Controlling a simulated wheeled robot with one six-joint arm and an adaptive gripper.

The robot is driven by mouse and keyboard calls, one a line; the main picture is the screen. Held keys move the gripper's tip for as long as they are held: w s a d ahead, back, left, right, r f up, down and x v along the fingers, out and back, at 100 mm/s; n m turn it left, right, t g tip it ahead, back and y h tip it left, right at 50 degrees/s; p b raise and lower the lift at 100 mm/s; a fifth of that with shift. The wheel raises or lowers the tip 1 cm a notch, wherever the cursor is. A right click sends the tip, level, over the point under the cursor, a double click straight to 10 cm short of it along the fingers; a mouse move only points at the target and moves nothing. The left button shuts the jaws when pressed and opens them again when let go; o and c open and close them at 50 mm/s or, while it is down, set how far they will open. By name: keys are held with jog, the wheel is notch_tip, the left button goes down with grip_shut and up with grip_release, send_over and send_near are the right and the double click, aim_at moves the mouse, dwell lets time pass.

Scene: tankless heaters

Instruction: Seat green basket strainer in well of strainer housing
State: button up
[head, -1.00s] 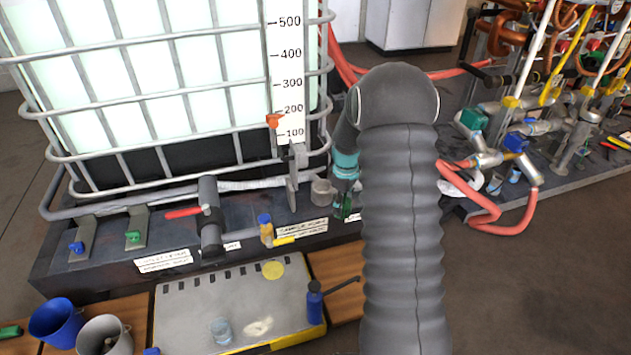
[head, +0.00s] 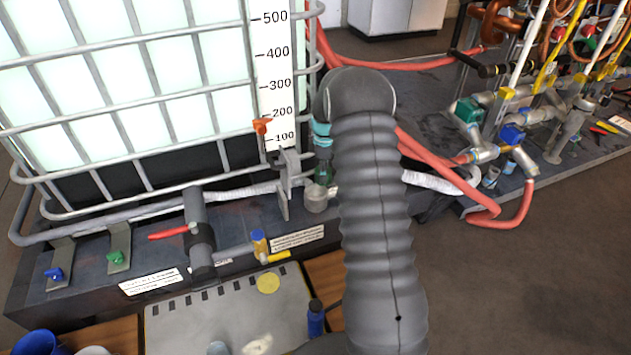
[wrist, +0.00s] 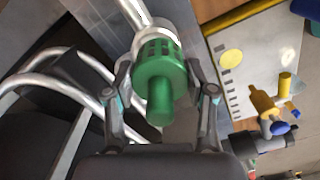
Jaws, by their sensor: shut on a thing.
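The green basket strainer (wrist: 158,75) is between the two fingers of my gripper (wrist: 160,92), which is shut on it; its slotted basket points away from the wrist camera and its knob towards it. The strainer housing (head: 316,201) is a small grey cup on the dark bench, with my gripper (head: 323,172) just above it in the head view. In the wrist view the housing's pale rim (wrist: 150,42) shows just beyond the basket's slotted end. I cannot tell whether the basket has entered the well, which the strainer hides.
A grey bracket (head: 285,185) and the caged tank (head: 150,90) stand close left of the housing. A blue-and-yellow valve (head: 260,245) is farther left. Red hoses (head: 440,175) run to the right. The grey tray (head: 225,320) is in front.

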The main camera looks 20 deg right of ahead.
aim_at(316, 181)
jog(key=shift+w+a+f, duration=0.75)
jog(key=shift+w+a, duration=0.15)
jog(key=shift+f, duration=2)
jog(key=shift+f, duration=0.4)
jog(key=shift+f+b, duration=0.25)
jog(key=shift+b, duration=0.1)
jog(key=o, duration=1.1)
jog(key=shift+o, duration=0.2)
jog(key=shift+r, duration=0.1)
